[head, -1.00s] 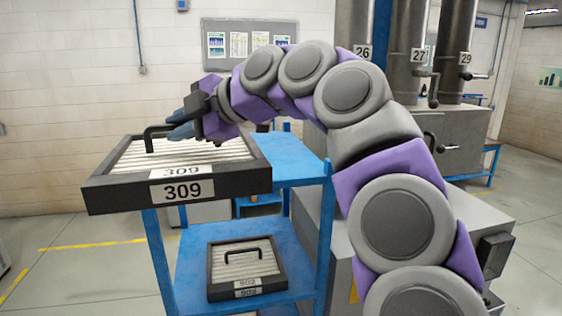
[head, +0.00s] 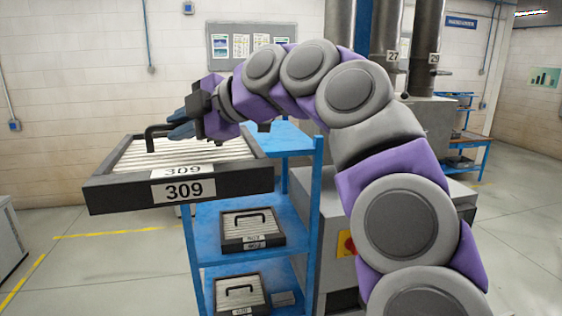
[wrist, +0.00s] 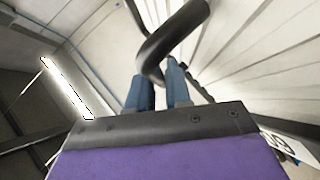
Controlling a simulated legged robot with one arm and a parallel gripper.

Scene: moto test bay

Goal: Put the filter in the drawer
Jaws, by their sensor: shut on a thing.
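The filter (head: 183,154) is a flat black-framed panel with pale pleats and a 309 label. It is in the left half of the head view, in front of the blue rack. My gripper (head: 172,131) is shut on the filter's black handle and holds it in the air. In the wrist view, the blue fingers of my gripper (wrist: 160,85) are at the black handle, and the filter's pleats (wrist: 262,55) fill the upper right. I cannot make out a drawer in these frames.
The blue rack (head: 310,215) stands behind the filter with two more filters on its lower shelves, one on the middle shelf (head: 250,230) and one below (head: 240,297). A grey machine with pipes (head: 430,115) is at the right. Floor is open at the left.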

